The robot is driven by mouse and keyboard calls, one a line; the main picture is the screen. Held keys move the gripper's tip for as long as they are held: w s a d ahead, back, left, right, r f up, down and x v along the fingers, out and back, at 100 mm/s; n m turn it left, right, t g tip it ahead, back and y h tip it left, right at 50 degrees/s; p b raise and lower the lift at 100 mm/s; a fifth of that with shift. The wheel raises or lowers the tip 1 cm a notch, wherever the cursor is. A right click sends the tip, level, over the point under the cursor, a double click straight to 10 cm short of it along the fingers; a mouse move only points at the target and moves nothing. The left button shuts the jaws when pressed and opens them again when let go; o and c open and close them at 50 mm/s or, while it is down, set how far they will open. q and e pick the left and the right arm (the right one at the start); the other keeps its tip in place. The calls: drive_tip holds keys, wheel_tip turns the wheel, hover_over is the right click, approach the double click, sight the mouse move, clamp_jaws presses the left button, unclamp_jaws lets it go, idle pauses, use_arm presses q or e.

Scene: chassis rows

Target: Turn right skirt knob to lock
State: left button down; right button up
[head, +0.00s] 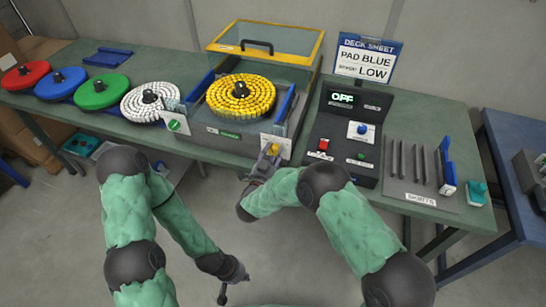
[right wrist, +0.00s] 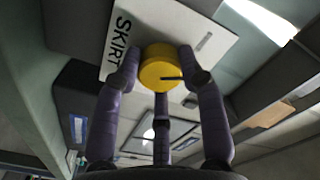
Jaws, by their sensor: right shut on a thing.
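The right skirt knob (head: 274,149) is yellow and sits on a white plate (head: 284,144) at the machine's front right. In the right wrist view the knob (right wrist: 160,65) carries a dark pointer line toward the right. Its plate (right wrist: 190,27) reads "SKIRT" and has a grey mark at upper right. My right gripper (head: 268,160) is shut on the knob, its fingers (right wrist: 160,78) around it. My left gripper (head: 222,293) hangs low over the floor, away from the table; its fingers are too small to judge.
The machine's yellow-framed clear lid (head: 300,44) stands open behind a yellow pad (head: 222,97). A green knob (head: 174,126) is at its front left. Red, blue, green and white pads lie left. A control box (head: 344,140) reading "OFF" and a slotted rack (head: 415,185) stand right.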

drive_tip(key=shift+f+m+b, duration=0.25)
drive_tip(key=shift+m+b, duration=0.5)
drive_tip(key=shift+m, duration=0.25)
drive_tip(key=m+b, duration=0.8)
drive_tip(key=shift+a+m+b, duration=0.1)
drive_tip(key=shift+m+b, duration=0.55)
drive_tip(key=shift+m, duration=0.05)
drive_tip(key=shift+r+m+b, duration=0.15)
drive_tip(key=shift+m+b, duration=0.35)
drive_tip(key=shift+m, duration=0.5)
drive_tip(key=shift+r, duration=0.1)
drive_tip(key=o, duration=1.2)
drive_tip(key=shift+c, duration=0.2)
drive_tip(key=v, duration=1.2)
